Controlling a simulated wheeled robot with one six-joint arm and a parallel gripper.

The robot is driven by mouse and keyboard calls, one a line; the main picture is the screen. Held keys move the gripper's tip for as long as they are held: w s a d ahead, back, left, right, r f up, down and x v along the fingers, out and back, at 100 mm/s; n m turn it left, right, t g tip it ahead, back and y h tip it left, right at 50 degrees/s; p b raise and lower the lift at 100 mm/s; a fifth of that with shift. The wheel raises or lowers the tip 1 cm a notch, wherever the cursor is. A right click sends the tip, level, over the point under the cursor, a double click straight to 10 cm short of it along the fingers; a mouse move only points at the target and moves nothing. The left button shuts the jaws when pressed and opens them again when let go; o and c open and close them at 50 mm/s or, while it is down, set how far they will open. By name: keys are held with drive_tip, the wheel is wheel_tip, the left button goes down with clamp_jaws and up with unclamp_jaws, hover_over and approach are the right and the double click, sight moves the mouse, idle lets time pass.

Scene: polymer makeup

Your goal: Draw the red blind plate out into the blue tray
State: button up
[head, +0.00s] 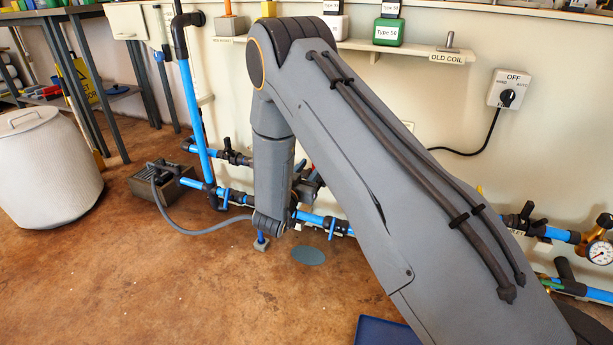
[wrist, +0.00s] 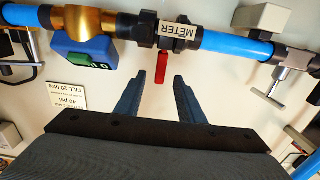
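The red blind plate (wrist: 162,66) shows in the wrist view as a narrow red tab sticking out of a black pipe fitting beside the METER label (wrist: 179,35). My gripper (wrist: 157,76) is open, with its two dark fingers apart and pointing toward the fitting. The red tab lies between the fingertips in the picture, with visible gaps on both sides; I cannot tell its depth relative to them. In the head view my arm hides most of this area. The blue tray (head: 385,332) is on the floor at the bottom edge, partly hidden by my arm.
Blue pipe (wrist: 236,43) runs to both sides of the fitting, with a brass part (wrist: 97,20) and a blue-green meter (wrist: 87,58) at left. A T-handled valve (wrist: 272,85) is at right.

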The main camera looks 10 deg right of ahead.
drive_tip(key=shift+b+x, duration=0.95)
drive_tip(key=shift+x, duration=1.55)
clamp_jaws()
